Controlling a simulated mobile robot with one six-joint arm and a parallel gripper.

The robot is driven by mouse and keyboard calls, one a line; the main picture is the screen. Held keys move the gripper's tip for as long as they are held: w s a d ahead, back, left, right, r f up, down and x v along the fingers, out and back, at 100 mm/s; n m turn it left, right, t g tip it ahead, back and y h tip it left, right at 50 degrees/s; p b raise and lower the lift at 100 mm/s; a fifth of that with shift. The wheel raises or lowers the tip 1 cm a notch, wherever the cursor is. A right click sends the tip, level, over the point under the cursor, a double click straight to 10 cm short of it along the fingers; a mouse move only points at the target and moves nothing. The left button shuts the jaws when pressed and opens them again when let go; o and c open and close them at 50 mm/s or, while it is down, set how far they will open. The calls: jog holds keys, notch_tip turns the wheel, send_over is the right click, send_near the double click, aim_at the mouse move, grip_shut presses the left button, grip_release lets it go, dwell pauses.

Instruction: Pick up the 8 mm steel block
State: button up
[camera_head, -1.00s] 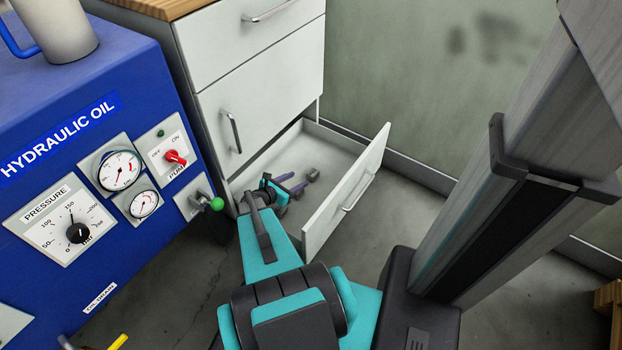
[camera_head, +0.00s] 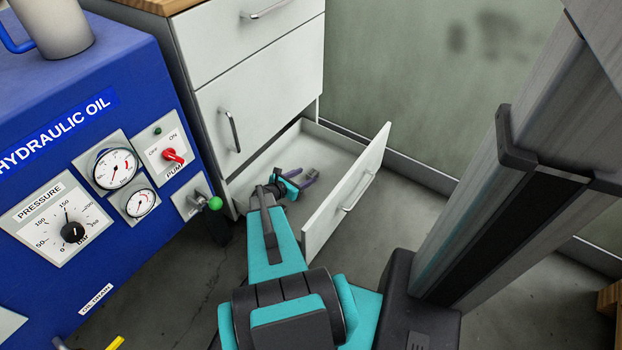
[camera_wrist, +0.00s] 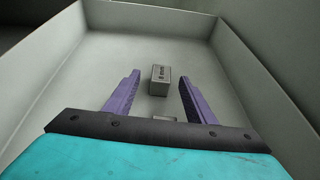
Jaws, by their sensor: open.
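A grey steel block (camera_wrist: 160,80) with dark marking sits on the drawer floor in the wrist view. The marking is too small to read for certain. A second grey piece (camera_wrist: 163,118) lies closer to the palm, partly hidden by the gripper's dark front edge. My gripper (camera_wrist: 159,77) is open, its two purple fingers pointing into the drawer. The marked block appears between the fingertips, with visible gaps on both sides; I cannot tell the height difference. In the head view my gripper (camera_head: 305,176) is inside the open drawer.
The open bottom drawer (camera_head: 345,191) has raised walls around the gripper. The white cabinet (camera_head: 262,115) rises behind and left. A blue hydraulic unit (camera_head: 90,130) with a green-knobbed lever (camera_head: 215,203) stands at left. The drawer floor around the blocks looks clear.

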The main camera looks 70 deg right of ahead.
aim_at(312, 172)
jog(key=shift+b+x, duration=0.65)
jog(key=shift+x, duration=1.3)
grip_shut()
